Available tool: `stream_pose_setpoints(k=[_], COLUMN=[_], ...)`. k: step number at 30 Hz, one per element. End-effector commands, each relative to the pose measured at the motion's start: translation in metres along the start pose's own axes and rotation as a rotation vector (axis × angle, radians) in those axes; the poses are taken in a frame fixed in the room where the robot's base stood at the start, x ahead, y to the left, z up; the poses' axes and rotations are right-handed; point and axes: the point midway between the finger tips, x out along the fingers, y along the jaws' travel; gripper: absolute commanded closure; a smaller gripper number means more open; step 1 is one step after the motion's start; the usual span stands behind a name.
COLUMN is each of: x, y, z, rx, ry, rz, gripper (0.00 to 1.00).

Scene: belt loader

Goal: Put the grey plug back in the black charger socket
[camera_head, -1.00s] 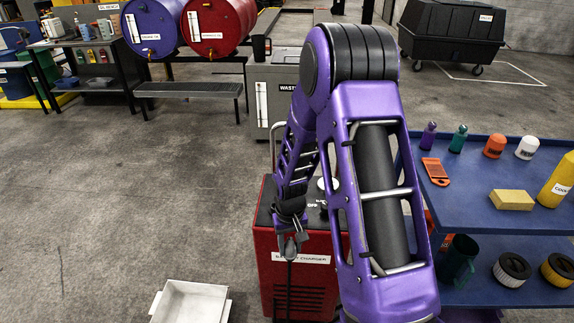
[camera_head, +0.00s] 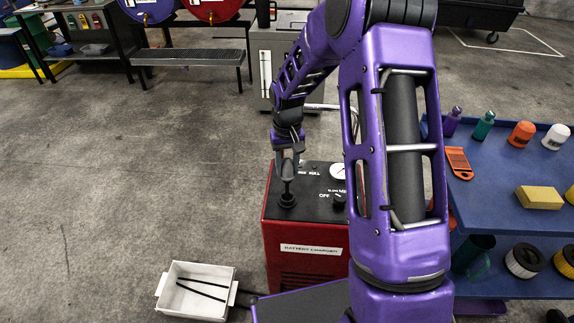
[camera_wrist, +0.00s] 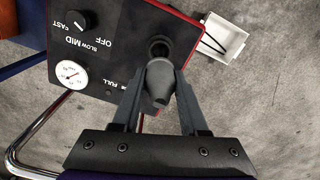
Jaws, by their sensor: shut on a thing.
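My gripper (camera_head: 287,158) is above the left part of the red battery charger's top in the head view. It is shut on the grey plug (camera_wrist: 158,75), which sits between both fingers in the wrist view. The black charger socket (camera_head: 287,201) is a round ring on the dark top panel, directly below the plug in the head view. In the wrist view the socket (camera_wrist: 160,46) shows just beyond the plug and is partly covered by it. I cannot tell whether the plug touches or enters the socket.
The charger panel has a knob (camera_wrist: 76,20) and a white dial (camera_wrist: 72,74) beside the socket. A white tray (camera_head: 165,298) with dark rods stands on the floor at left. A blue cart (camera_head: 500,196) with several items stands at right.

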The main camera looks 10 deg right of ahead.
Motion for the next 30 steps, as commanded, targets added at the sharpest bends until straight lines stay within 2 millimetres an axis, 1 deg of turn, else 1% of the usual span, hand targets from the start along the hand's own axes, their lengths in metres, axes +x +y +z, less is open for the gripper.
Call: stream_pose_setpoints(k=[2,8,21,25,30], x=[0.0,0.012,0.053,0.059,0.06], y=[0.0,0.0,0.0,0.0,0.0], z=[0.001,0.001,0.001,0.001,0.001], rx=[-0.001,-0.001,-0.001,-0.001,-0.001], ry=[0.002,0.001,0.001,0.001,0.001], rz=[0.0,0.0,0.0,0.0,0.0], gripper=[1.0,1.0,1.0,1.0,1.0])
